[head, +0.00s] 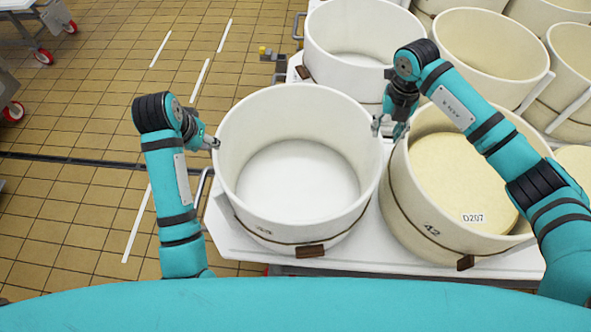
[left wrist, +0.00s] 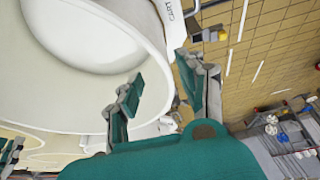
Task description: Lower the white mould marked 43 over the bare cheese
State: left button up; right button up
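The white mould (head: 238,205) stands upright on a white cart, with a small, hard-to-read mark low on its front. Its inside shows a pale, flat floor; I see no bare cheese in it. It also fills the upper left of the left wrist view (left wrist: 105,88). My left gripper (head: 213,143) is at the mould's left rim; in the left wrist view its fingers (left wrist: 160,88) are spread apart near the mould's edge. My right gripper (head: 388,127) is at the right rim, its fingers apart. Whether either touches the wall, I cannot tell.
A mould marked 42 (head: 400,215) holds a yellow cheese labelled D207 (head: 460,175) close at the right. Another white mould (head: 350,25) stands behind, with several more at the upper right. The cart's edge (head: 225,245) shows at the left. Tiled floor (head: 80,110) lies open beyond it.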

aim_at(220, 152)
pick_arm(q)
jog(key=x, duration=1.2)
jog(key=shift+w+f, duration=0.15)
jog(key=shift+f, duration=0.15)
pick_arm(e)
notch_tip(220, 152, down, 13)
jog(key=shift+r, duration=0.15)
pick_arm(q)
grip_shut()
pick_arm(e)
grip_shut()
pick_arm(q)
jog(key=shift+d, duration=0.1)
jog(key=shift+w+r, duration=0.1)
jog(key=shift+r, duration=0.1)
pick_arm(e)
jog(key=shift+w+r, duration=0.15)
jog(key=shift+r, duration=0.05)
